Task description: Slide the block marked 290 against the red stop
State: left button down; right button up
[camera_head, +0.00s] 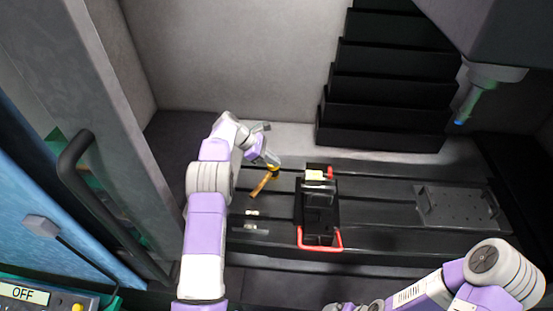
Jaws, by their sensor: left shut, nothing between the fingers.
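A black fixture (319,212) stands on the slotted machine bed. It has a red U-shaped bar (338,238) at its near end and a small red part (330,173) at its far end. A small pale block (315,175) with a yellowish edge sits at the far end, close to the red part. No number can be read, so I cannot tell which block is marked 290. My left gripper (271,164) is shut, left of the fixture's far end and apart from it. A slender orange-brown piece (263,184) shows just below it.
Two small pale pieces (252,212) lie on the bed left of the fixture. A dark perforated plate (458,207) lies at the right. A black stepped stack (388,100) stands behind. A machine head with a nozzle (474,100) hangs at upper right. The door handle (70,160) is at left.

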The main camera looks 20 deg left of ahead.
aim_at(311, 175)
pick_arm(q)
jog(key=w+d+f+p, duration=0.2)
jog(key=d+f, duration=0.3)
jog(key=d, duration=0.3)
jog(key=shift+w+d, duration=0.3)
jog(key=shift+d, duration=0.05)
jog(key=d+b, duration=0.1)
jog(key=d, duration=0.2)
jog(key=shift+w+b, duration=0.4)
jog(key=shift+d, duration=0.1)
